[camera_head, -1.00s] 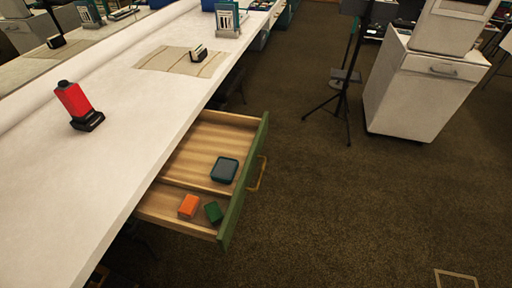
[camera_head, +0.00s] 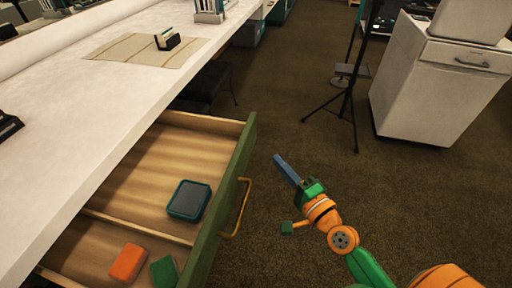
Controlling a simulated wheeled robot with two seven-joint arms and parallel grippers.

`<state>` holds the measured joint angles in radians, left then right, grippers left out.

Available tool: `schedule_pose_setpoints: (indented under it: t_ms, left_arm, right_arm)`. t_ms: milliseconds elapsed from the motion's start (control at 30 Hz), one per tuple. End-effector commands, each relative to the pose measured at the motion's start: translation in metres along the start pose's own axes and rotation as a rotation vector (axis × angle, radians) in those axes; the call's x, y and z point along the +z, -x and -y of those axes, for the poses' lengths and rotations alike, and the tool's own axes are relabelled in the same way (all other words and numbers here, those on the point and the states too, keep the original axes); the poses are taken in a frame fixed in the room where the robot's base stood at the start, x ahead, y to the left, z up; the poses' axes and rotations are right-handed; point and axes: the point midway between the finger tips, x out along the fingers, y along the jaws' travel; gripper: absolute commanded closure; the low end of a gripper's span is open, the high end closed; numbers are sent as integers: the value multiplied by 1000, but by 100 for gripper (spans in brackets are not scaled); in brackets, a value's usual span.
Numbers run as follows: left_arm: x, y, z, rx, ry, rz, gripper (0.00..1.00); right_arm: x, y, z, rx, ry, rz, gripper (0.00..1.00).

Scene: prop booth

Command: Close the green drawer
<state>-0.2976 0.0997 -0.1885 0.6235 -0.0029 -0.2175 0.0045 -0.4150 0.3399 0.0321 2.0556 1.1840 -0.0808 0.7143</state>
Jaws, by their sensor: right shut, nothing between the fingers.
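The green drawer (camera_head: 222,208) stands open, pulled out from under the white counter, with a brass handle (camera_head: 240,207) on its green front. Inside it lie a dark teal box (camera_head: 189,200), an orange block (camera_head: 127,263) and a green block (camera_head: 164,271) partly cut off by the drawer front. My right gripper (camera_head: 281,161) is shut and empty, in front of the drawer and to the right of the handle, apart from it. Its blue fingers point up and left in the view. My left gripper is out of view.
The white counter (camera_head: 75,100) runs above the drawer, with a beige mat (camera_head: 135,50) and a small card holder (camera_head: 167,39) on it. A black stand (camera_head: 347,95) and a white cabinet (camera_head: 425,95) stand at the right. The floor beside the drawer is clear.

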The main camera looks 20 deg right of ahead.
Motion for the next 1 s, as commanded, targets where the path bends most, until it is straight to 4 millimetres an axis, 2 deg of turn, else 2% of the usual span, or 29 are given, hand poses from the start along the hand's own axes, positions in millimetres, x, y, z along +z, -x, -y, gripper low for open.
schedule_pose_setpoints:
  t_ms: [100, 200, 367, 567, 1000]
  left_arm:
    - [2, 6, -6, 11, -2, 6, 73]
    - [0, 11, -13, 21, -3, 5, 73]
    - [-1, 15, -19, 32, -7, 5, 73]
    - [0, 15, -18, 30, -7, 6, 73]
    - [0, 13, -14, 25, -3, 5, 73]
  right_arm:
    - [0, -26, 3, -4, -2, -1, 100]
    - [6, -44, 3, -2, -4, 0, 100]
    - [22, -59, 1, 0, -2, 0, 100]
    - [29, -66, -1, 1, 2, 1, 100]
    - [25, -68, -2, 1, 2, 0, 100]
